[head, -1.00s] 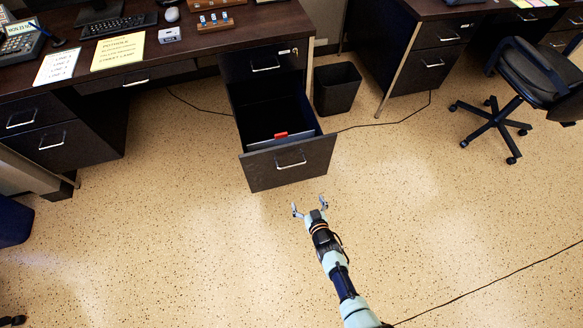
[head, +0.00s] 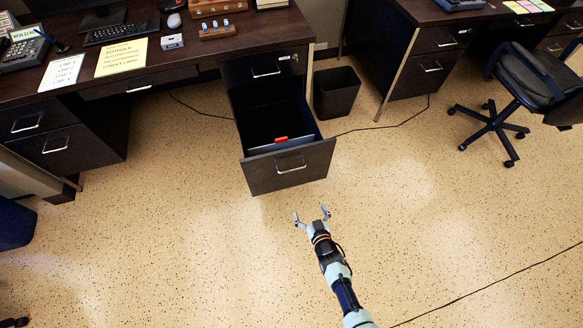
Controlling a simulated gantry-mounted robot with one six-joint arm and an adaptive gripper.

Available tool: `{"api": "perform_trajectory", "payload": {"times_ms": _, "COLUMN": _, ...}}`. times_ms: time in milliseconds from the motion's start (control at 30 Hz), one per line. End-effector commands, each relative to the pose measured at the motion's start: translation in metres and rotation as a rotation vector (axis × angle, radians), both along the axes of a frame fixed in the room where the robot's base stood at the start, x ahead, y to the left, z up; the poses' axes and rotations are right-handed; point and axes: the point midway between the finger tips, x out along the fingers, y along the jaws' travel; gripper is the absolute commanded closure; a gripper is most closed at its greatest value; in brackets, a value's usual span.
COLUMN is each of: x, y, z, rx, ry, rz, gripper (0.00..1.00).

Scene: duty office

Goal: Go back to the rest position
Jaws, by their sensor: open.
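My gripper (head: 311,216) is open and empty in the head view. It is over the speckled floor, just below the front of an open desk drawer (head: 289,169) in the picture, apart from it. The drawer is pulled far out from the dark desk (head: 150,75). Inside the drawer is a grey folder or divider with a red tab (head: 281,140). My arm reaches up from the bottom edge of the picture.
A black waste bin (head: 336,93) stands right of the open drawer. A second desk (head: 425,62) and a black swivel chair (head: 527,85) are at the upper right. Dark cables lie on the floor. A blue bin (head: 14,226) is at the left edge. The lower floor is mostly clear.

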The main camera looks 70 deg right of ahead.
Motion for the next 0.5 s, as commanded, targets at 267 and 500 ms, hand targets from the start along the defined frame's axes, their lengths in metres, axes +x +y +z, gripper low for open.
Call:
{"api": "perform_trajectory", "payload": {"times_ms": 267, "x": -0.034, "y": 0.042, "z": 0.028, "rx": 0.001, "ry": 0.002, "rz": 0.000, "gripper": 0.00}}
{"api": "perform_trajectory", "payload": {"times_ms": 500, "x": -0.041, "y": 0.050, "z": 0.028, "rx": 0.000, "ry": 0.001, "rz": 0.000, "gripper": 0.00}}
